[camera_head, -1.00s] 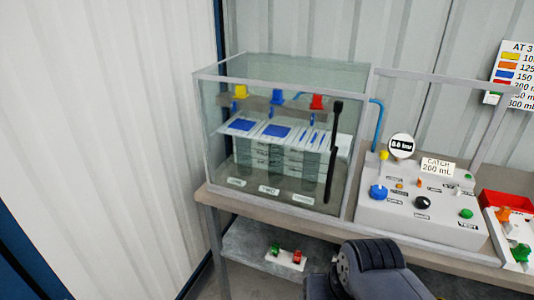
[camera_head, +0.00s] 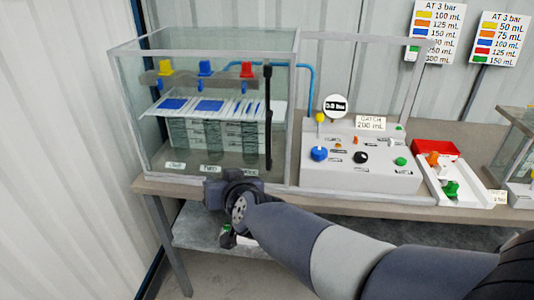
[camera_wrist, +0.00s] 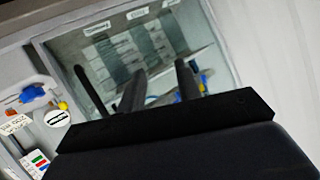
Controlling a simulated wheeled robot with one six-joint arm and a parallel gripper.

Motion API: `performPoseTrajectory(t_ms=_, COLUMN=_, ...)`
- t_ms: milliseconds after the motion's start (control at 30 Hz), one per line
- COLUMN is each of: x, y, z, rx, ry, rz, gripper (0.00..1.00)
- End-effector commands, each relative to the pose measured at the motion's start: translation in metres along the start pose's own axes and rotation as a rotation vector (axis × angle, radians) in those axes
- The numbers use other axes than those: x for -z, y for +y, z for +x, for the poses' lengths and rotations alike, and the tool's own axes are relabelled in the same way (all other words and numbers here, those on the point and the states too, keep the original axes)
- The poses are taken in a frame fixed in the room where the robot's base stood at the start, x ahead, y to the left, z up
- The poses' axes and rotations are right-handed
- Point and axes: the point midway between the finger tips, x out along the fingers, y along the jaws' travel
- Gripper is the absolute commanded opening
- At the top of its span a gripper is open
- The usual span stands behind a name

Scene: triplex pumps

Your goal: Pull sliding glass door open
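The glass case (camera_head: 205,52) stands on the bench at the left in the head view, its front glass door (camera_head: 190,150) facing me. A long upright black handle (camera_head: 268,118) is at the door's right edge. The handle also shows as a slanted dark bar (camera_wrist: 90,92) in the tilted wrist view. My gripper (camera_wrist: 160,80) shows two dark fingers apart with nothing between them. They are in front of the glass, beside the handle and not around it. In the head view my wrist is low before the case; the fingertips are hidden there.
Inside the case are blue-topped grey blocks and yellow, blue and red pumps (camera_head: 205,68). A control panel (camera_head: 350,165) with knobs and a gauge stands right of the case. A corrugated wall (camera_head: 60,150) is close on the left.

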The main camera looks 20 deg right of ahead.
Motion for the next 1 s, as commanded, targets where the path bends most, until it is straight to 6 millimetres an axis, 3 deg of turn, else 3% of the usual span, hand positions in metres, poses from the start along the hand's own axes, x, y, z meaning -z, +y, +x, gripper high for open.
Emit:
performPoseTrajectory(t_ms=100, x=0.012, y=0.008, z=0.02, rx=-0.084, ry=0.141, rz=0.006, gripper=0.33)
performPoseTrajectory(t_ms=300, x=0.027, y=0.035, z=0.033, rx=-0.31, ry=0.333, rz=0.002, gripper=0.33)
performPoseTrajectory(t_ms=600, x=0.017, y=0.073, z=0.022, rx=-0.676, ry=0.453, rz=-0.04, gripper=0.33)
performPoseTrajectory(t_ms=800, x=0.015, y=0.081, z=0.017, rx=-0.762, ry=0.465, rz=-0.054, gripper=0.33)
performPoseTrajectory(t_ms=1000, x=0.024, y=0.096, z=0.028, rx=-0.767, ry=0.466, rz=-0.052, gripper=0.33)
